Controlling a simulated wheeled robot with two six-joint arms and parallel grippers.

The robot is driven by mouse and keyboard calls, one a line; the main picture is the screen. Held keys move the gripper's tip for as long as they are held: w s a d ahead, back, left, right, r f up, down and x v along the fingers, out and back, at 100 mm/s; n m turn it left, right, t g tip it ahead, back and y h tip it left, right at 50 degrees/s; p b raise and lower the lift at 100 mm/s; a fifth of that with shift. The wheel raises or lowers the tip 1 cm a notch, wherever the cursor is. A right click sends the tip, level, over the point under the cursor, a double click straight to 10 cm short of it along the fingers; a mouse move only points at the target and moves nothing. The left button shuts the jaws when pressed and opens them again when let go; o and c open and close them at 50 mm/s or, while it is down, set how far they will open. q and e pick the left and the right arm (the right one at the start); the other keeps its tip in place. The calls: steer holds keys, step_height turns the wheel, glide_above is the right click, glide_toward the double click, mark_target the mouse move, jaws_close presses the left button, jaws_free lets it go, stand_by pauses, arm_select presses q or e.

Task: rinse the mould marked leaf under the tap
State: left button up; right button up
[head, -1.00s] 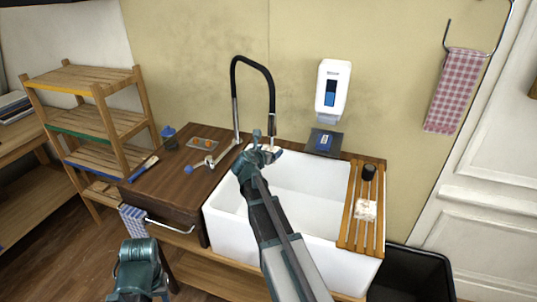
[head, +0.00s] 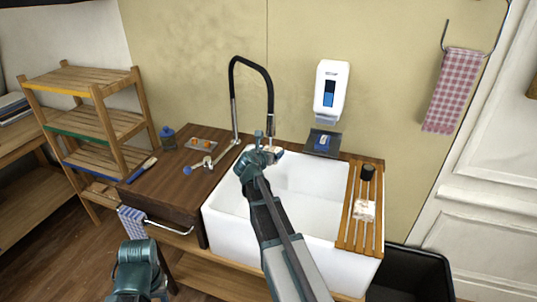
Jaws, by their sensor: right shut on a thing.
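The tap (head: 269,85) has a black arched hose, with its silver end pointing down over the left part of the white sink (head: 295,222). My right gripper (head: 267,150) is just below that end, above the sink's back left part. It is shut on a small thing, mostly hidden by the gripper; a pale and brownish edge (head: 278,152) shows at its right. I cannot make out a leaf mark or any running water. My left arm shows at the bottom left, but its fingers are not in view.
A tray with orange pieces (head: 193,144), a jar (head: 168,138) and a blue-handled brush (head: 142,170) are on the wooden counter (head: 160,188). A slatted rack (head: 351,230) with a dark cup (head: 367,172) spans the sink's right side. A soap dispenser (head: 331,90) hangs behind.

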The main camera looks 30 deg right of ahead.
steer(key=shift+w, duration=0.1)
stand_by(0.5)
steer(key=shift+w+a, duration=0.25)
steer(key=shift+a, duration=0.15)
steer(key=shift+s+d, duration=0.15)
steer(key=shift+s+d, duration=0.3)
steer(key=shift+d, duration=0.05)
steer(key=shift+a, duration=0.1)
stand_by(0.4)
steer(key=s+a, duration=0.5)
steer(key=shift+s+a, duration=0.2)
steer(key=shift+s, duration=0.2)
stand_by(0.3)
stand_by(1.3)
